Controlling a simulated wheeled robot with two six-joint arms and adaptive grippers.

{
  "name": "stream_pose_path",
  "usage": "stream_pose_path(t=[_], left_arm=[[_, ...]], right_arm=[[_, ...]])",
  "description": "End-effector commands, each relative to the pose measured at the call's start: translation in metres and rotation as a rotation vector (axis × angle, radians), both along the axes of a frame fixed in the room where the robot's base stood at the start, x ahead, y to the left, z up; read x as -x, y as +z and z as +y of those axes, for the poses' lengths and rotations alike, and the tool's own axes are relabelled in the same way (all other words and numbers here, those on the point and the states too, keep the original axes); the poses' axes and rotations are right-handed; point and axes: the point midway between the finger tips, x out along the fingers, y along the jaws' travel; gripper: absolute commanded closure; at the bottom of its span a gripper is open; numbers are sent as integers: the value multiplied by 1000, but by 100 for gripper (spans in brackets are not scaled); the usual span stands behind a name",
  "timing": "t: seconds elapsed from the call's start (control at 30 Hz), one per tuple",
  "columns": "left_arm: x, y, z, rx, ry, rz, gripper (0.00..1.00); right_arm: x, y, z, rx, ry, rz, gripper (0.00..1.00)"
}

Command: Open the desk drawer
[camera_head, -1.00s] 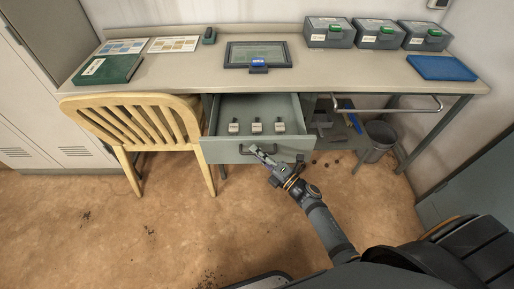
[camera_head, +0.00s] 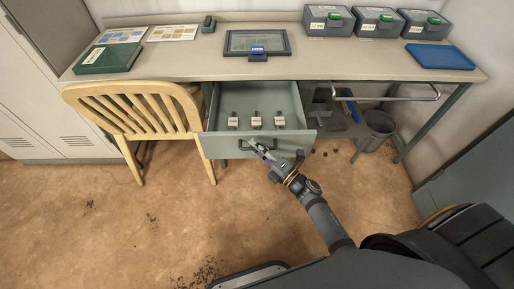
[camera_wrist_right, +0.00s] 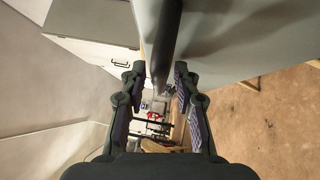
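The grey desk drawer (camera_head: 222,144) is pulled out below the desktop in the head view. Three small labelled blocks (camera_head: 256,122) stand inside it. Its dark bar handle (camera_head: 246,147) is on the drawer front. My right gripper (camera_head: 258,147) is at the handle, reaching from the lower right. The exact contact is partly hidden. My left gripper is out of view.
A wooden chair (camera_head: 130,104) stands left of the drawer, close to it. A bin (camera_head: 377,128) stands under the desk at right. The desktop (camera_head: 210,65) holds a tablet (camera_head: 257,43), a green book (camera_head: 106,58) and grey boxes (camera_head: 328,20). The floor in front is open.

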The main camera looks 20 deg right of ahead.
Motion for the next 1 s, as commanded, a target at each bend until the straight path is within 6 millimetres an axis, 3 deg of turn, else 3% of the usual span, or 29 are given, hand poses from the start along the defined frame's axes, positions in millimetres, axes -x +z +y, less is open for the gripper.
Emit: stream_pose_path(t=[0.37,0.73,1.0], left_arm=[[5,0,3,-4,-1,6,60],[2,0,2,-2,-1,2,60],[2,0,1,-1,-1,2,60]], right_arm=[[8,-2,-5,1,1,2,66],[81,-13,-45,3,2,5,66],[104,-16,-58,0,0,0,66]])
